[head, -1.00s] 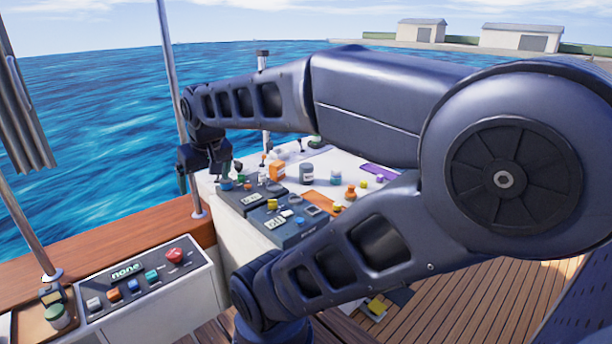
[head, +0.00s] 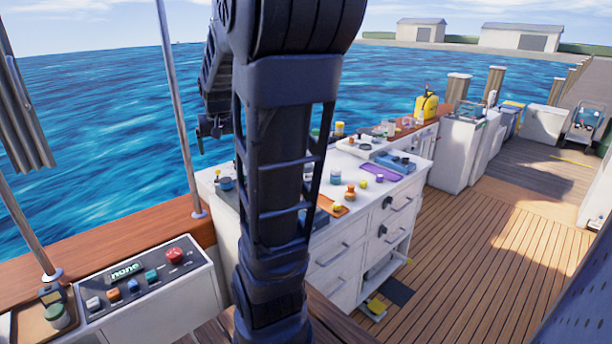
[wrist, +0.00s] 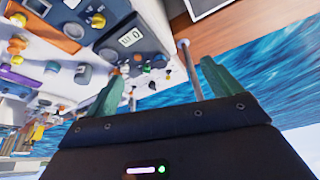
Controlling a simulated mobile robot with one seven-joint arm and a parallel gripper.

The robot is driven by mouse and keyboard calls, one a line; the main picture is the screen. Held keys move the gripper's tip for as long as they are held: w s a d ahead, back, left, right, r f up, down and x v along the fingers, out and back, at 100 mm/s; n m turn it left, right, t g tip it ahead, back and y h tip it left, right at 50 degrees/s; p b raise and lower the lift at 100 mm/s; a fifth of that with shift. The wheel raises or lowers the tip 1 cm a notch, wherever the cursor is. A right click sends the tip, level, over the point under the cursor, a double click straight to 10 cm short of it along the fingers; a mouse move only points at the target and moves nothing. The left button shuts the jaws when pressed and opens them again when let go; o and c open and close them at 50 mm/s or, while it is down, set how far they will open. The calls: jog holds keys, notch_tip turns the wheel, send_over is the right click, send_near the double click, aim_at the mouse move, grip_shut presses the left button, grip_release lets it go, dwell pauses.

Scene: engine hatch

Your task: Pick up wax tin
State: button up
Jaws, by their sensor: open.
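I cannot tell for sure which item is the wax tin; the small containers on the white counter (head: 405,188) are too small to read. They include a small blue pot (head: 226,184) at the counter's left end and a teal jar (head: 336,176) near its middle. A green-lidded jar (head: 58,316) stands apart at the far left. My gripper (head: 212,130) is raised above the counter's left end, beside the water. In the wrist view its two green fingers (wrist: 165,85) are spread apart with nothing between them.
My arm hides part of the counter. Dark devices with displays (wrist: 131,39) lie on the counter. A control panel (head: 140,285) with coloured buttons is at the lower left. A thin metal pole (head: 178,110) rises near my gripper.

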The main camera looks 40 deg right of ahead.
jog(key=w+d+f+m+h, duration=0.1)
jog(key=w+d+f+m, duration=0.2)
jog(key=d, duration=0.7)
jog(key=w+d+f+g, duration=0.1)
jog(key=w+d+f, duration=0.35)
jog(key=d, duration=0.55)
jog(key=w+d+f+m+h, duration=0.1)
jog(key=w+d+f+m, duration=0.2)
jog(key=d, duration=0.7)
jog(key=s+d+f, duration=0.2)
jog(key=d+f, duration=0.8)
jog(key=d, duration=0.2)
jog(key=shift+m+g, duration=0.3)
jog(key=shift+m, duration=0.1)
jog(key=x, duration=0.7)
jog(key=d+x, duration=0.1)
jog(key=x, duration=0.2)
jog(key=shift+w, duration=0.3)
jog(key=c, duration=1.3)
jog(key=shift+r+h, duration=0.15)
jog(key=shift+h, duration=0.15)
